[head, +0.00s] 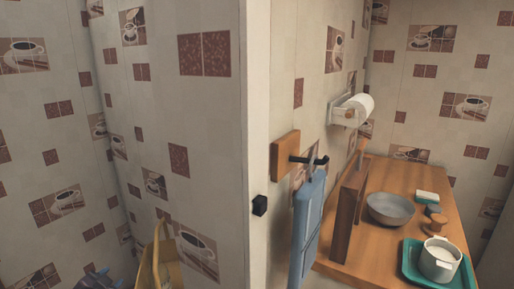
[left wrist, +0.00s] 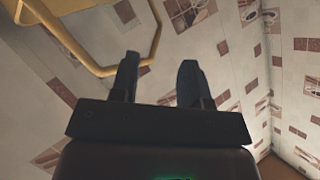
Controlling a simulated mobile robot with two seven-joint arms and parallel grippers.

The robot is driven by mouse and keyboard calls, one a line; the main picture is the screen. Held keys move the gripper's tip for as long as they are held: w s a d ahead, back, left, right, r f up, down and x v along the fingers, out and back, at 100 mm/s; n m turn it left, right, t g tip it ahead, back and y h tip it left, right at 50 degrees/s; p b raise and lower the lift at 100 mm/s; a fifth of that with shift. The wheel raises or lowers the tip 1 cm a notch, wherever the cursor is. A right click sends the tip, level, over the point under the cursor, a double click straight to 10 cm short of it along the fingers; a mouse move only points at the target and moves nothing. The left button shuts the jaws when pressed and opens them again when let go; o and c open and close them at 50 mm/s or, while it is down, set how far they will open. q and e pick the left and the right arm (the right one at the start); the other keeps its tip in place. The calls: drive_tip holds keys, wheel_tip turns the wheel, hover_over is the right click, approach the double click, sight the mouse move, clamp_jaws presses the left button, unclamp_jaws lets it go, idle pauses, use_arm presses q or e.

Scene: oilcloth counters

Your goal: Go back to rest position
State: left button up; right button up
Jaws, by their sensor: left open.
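My left gripper (left wrist: 160,78) is open in the left wrist view, its two dark fingers apart with nothing between them. In the head view, only what looks like its bluish fingertips (head: 97,276) shows at the bottom left edge. It is beside a yellow object with a thin bar-like frame (head: 160,262). That frame also shows above and left of the fingers in the left wrist view (left wrist: 100,70); I cannot tell whether they touch. My right gripper is not in view.
A pale wall edge (head: 257,120) divides the view. Right of it, a blue item (head: 307,225) hangs from a hook, near a paper roll (head: 357,108). A wooden counter (head: 385,240) holds a grey bowl (head: 391,209) and a teal tray (head: 412,262) with a white pot (head: 438,262).

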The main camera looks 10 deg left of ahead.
use_arm(q)
drive_tip(key=s+d+f+n, duration=0.1)
drive_tip(key=s+d+f, duration=0.2)
drive_tip(key=s+d, duration=0.4)
drive_tip(key=s+d+f+n+g+h, duration=0.1)
drive_tip(key=s+d+f+n, duration=0.1)
drive_tip(key=s+d+f, duration=0.2)
drive_tip(key=s+d+f+n+g+h, duration=0.1)
drive_tip(key=s+d+f, duration=0.3)
drive_tip(key=s+d, duration=0.6)
drive_tip(key=shift+s+d+n, duration=0.2)
drive_tip(key=shift+s+n, duration=0.4)
drive_tip(key=shift+s, duration=0.65)
